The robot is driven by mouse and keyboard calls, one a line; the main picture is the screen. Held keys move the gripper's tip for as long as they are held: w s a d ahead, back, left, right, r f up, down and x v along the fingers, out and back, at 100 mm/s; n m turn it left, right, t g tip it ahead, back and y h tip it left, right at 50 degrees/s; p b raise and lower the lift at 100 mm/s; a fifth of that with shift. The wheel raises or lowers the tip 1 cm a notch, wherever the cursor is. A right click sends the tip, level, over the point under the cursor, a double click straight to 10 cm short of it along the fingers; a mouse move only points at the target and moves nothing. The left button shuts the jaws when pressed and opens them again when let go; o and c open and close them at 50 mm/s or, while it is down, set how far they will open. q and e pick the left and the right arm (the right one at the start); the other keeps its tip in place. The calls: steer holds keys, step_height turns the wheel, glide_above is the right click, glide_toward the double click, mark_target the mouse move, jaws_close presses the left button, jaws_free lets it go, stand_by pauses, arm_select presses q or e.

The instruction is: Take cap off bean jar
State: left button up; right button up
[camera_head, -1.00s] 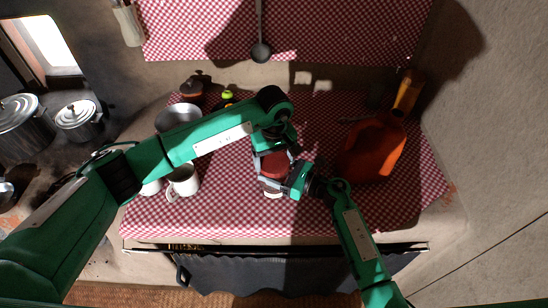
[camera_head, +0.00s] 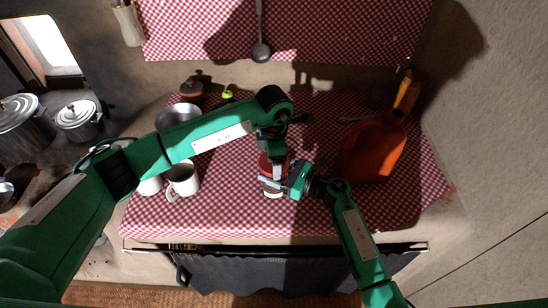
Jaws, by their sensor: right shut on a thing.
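The bean jar (camera_head: 274,195) stands on the checked cloth near the middle; only its pale lower part and some dark red above it show. My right gripper (camera_head: 272,183) comes in from the right and is shut on the jar, its grey fingers across the jar's side. My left gripper (camera_head: 272,152) points down over the jar's top. Its fingertips are mostly hidden, so I cannot tell whether they grip the cap. The cap is not clearly distinguishable from the jar's red upper part.
White mugs (camera_head: 182,180) and a metal pot (camera_head: 178,117) stand on the left of the checked cloth (camera_head: 230,215). A large orange container (camera_head: 372,150) is close on the right. Small jars stand behind. The front of the cloth is clear.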

arm_select(q)
steer(key=n, duration=0.5)
steer(key=o, duration=1.1)
steer(key=shift+s, duration=0.1)
steer(key=shift+d+r, duration=0.1)
